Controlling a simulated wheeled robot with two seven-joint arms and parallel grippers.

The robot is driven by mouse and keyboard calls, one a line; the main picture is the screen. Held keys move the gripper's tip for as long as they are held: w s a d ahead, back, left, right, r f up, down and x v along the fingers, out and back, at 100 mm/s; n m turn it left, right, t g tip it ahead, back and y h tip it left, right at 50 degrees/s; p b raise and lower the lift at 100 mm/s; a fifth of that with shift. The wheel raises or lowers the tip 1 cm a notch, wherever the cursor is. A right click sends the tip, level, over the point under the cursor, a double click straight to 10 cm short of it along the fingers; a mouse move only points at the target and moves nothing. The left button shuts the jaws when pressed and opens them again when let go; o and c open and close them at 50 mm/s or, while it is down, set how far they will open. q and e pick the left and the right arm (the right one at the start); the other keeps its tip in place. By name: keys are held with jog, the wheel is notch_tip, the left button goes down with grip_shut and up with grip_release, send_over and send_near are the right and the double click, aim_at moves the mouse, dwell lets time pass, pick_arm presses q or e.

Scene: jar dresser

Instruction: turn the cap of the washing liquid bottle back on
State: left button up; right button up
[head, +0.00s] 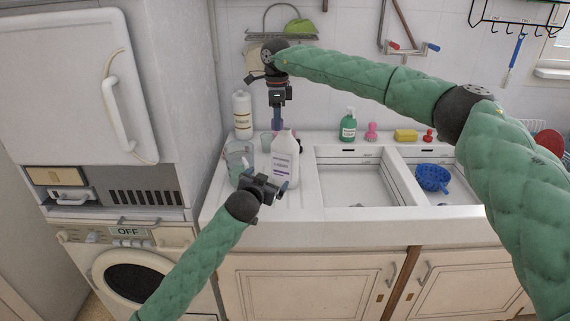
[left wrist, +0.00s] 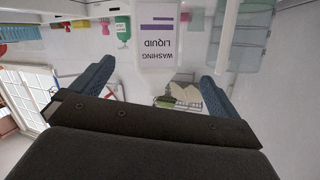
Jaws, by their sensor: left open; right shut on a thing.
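The white washing liquid bottle (head: 284,162) stands upright on the counter left of the sink. It also shows upside down in the left wrist view (left wrist: 157,35), with its purple-marked label facing the camera. My left gripper (head: 266,181) is open at the lower front of the bottle; in the left wrist view its blue fingers (left wrist: 155,82) are spread wide with nothing between them. My right gripper (head: 278,122) points down just above the bottle's neck. It is shut on the cap, which its fingers mostly hide; a small purplish bit shows below them.
The sink basin (head: 350,185) is on the right, with a blue colander (head: 432,177). A green soap bottle (head: 348,126) and a yellow sponge (head: 406,135) stand behind it.

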aim_at(285, 145)
jog(key=w+m, duration=0.2)
jog(key=m, duration=0.3)
jog(key=w+d+r+m, duration=0.1)
jog(key=w+m, duration=0.1)
jog(key=m, duration=0.4)
jog(key=w+r+m+p, duration=0.1)
jog(key=m, duration=0.4)
jog(key=shift+w+d+r, duration=0.2)
jog(key=shift+w+d, duration=0.1)
jog(key=shift+w, duration=0.1)
pick_arm(q)
jog(key=w+r, duration=0.1)
jog(key=w+r+n+t+h, duration=0.1)
jog(key=w, duration=0.1)
jog(key=w+d+r+h, duration=0.1)
jog(key=shift+w+n+t, duration=0.3)
jog(key=shift+w+t, duration=0.1)
pick_arm(e)
jog(key=m, duration=0.4)
jog(key=w+m, duration=0.1)
jog(key=m, duration=0.1)
jog(key=shift+d+m, duration=0.4)
pick_arm(q)
jog(key=shift+w+d, duration=0.1)
jog(key=x, duration=1.2)
jog(key=shift+r, duration=0.1)
jog(key=shift+c, duration=0.4)
